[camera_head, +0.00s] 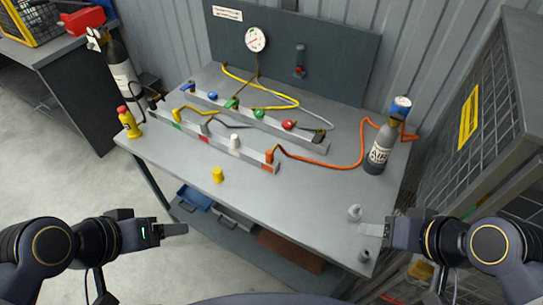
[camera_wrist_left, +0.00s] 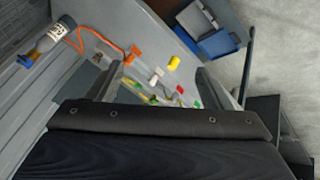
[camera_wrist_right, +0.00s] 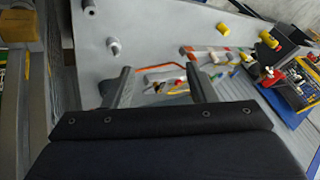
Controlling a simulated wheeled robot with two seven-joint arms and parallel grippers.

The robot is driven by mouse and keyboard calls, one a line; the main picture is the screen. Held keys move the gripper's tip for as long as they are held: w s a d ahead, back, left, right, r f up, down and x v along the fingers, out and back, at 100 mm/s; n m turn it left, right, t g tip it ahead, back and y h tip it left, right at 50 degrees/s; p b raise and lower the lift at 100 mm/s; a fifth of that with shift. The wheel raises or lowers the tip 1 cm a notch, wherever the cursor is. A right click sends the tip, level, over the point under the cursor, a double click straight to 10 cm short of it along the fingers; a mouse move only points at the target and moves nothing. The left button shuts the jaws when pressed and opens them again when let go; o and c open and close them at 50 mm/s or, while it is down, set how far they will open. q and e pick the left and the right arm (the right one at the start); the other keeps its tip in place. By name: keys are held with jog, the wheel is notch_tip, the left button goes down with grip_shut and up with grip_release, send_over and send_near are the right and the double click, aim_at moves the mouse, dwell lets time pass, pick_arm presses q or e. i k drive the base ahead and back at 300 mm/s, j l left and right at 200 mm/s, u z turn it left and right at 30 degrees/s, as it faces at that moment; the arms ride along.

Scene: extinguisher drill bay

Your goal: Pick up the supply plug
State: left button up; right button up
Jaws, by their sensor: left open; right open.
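No plug is legibly marked as the supply plug. An orange plug (camera_head: 270,155) sits at the right end of the front rail (camera_head: 253,154), with an orange hose (camera_head: 335,164) running to the grey cylinder (camera_head: 380,149). A white plug (camera_head: 234,141) stands upright on the same rail. A yellow cap (camera_head: 217,175) stands loose on the bench. My right gripper (camera_head: 370,230) is open and empty at the bench's right front, close to a grey peg (camera_head: 354,212); contact cannot be told. My left gripper (camera_head: 175,229) is open and empty, left of the bench's front edge.
A rear rail (camera_head: 262,121) carries several coloured knobs. A second grey peg (camera_head: 364,256) stands near the front right corner. A yellow bottle (camera_head: 129,122) and a dark cylinder (camera_head: 122,75) are at the left. A mesh cage (camera_head: 470,120) borders the right. The bench's front middle is clear.

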aim_at(270, 154)
jog(key=i+j+z, duration=0.1)
jog(key=i+j, duration=0.15)
jog(key=j, duration=0.15)
jog(key=i+j+z, duration=0.1)
jog(key=i+j, duration=0.15)
jog(key=j, duration=0.2)
jog(key=z, duration=1.75)
